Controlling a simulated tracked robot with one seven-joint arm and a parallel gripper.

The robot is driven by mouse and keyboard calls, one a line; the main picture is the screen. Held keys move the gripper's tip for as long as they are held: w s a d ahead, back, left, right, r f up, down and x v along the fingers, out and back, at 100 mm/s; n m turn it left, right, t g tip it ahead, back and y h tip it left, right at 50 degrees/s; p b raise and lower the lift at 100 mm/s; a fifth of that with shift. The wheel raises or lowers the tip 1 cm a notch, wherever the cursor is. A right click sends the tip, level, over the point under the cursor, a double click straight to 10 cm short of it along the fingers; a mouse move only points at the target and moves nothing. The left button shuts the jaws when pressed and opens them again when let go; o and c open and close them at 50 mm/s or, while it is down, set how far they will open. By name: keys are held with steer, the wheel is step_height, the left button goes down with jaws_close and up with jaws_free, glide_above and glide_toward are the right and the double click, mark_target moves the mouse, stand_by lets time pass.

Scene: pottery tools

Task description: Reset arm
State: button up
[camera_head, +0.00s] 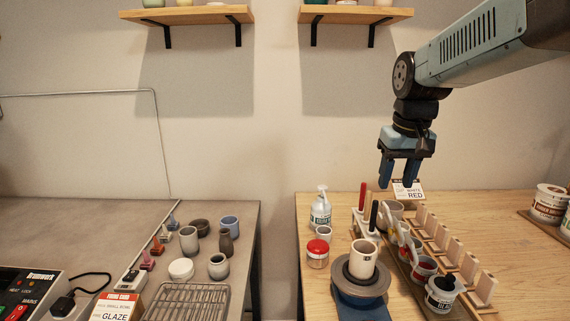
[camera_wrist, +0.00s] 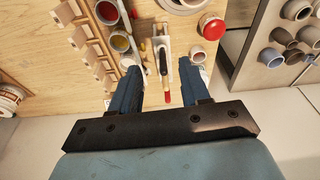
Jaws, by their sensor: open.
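My gripper (camera_head: 401,170) hangs from my arm at the right, fingers pointing down, above the back part of the wooden table (camera_head: 316,278). In the wrist view, the two blue fingers of my gripper (camera_wrist: 160,85) stand apart with nothing between them. The tool stand with red, tan and black handled tools (camera_head: 368,215) lies below and a little left of it in the head view. In the wrist view these tools (camera_wrist: 163,62) show beyond and below the fingertips, apart from them.
A cream cup (camera_head: 363,258) stands on a banding wheel (camera_head: 360,284) near the front. Paint jars and a wooden rack (camera_head: 452,252) fill the right. A grey table (camera_head: 80,218) with pots and a wire rack stands left, across a gap. Wall shelves (camera_head: 355,15) hang above.

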steer(key=s+f+t, duration=0.2)
steer(key=s+t, duration=0.1)
steer(key=s, duration=1)
steer(key=shift+s+f+m, duration=0.15)
steer(key=shift+s+m, duration=0.05)
steer(key=shift+m, duration=0.1)
steer(key=shift+a, duration=0.1)
steer(key=shift+c, duration=0.2)
